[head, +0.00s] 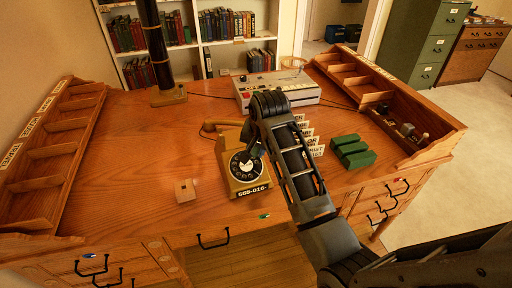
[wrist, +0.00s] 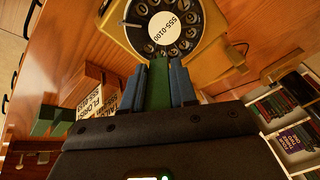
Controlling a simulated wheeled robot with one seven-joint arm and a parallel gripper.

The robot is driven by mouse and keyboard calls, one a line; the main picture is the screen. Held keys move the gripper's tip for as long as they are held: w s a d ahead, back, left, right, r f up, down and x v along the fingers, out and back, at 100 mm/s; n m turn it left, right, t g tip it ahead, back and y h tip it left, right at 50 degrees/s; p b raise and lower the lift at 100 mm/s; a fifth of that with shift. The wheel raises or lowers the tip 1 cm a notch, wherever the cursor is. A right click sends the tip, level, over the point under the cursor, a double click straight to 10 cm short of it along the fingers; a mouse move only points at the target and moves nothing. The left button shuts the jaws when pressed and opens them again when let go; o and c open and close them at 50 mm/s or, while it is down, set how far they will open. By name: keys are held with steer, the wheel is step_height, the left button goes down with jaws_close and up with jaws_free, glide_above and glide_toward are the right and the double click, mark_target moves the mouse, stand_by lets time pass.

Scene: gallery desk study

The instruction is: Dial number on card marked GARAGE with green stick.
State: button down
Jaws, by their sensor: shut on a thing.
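The yellow rotary phone (head: 233,170) stands on the desk, its black dial (wrist: 187,18) facing up with a white centre label reading 555-0100. My gripper (wrist: 160,72) is shut on the green stick (wrist: 158,90), which sits upright between its blue fingers. The stick's tip is at the dial's near rim in the wrist view; I cannot tell whether it touches. Several white cards (head: 316,155) stand in a row right of the phone, partly hidden by my arm. One card (wrist: 97,102) reads FLORIST in the wrist view. I cannot make out a GARAGE card.
Green boxes (head: 352,151) lie right of the cards. A pale device (head: 277,88) and a black post (head: 168,92) stand at the back. A small wooden block (head: 186,189) lies left of the phone. Sorter trays (head: 50,150) line the desk's sides. The desk's left middle is clear.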

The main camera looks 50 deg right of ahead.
mark_target(260, 175)
steer(key=shift+w+f, duration=0.1)
steer(key=shift+f, duration=0.15)
steer(key=shift+w+d+f, duration=0.1)
steer(key=shift+f, duration=0.15)
stand_by(0.6)
steer(key=shift+s+f, duration=0.35)
steer(key=shift+s, duration=0.45)
steer(key=shift+s+a+f, duration=0.35)
steer(key=shift+s+a, duration=0.3)
steer(key=shift+s+a+f, duration=0.25)
steer(key=shift+a, duration=0.35)
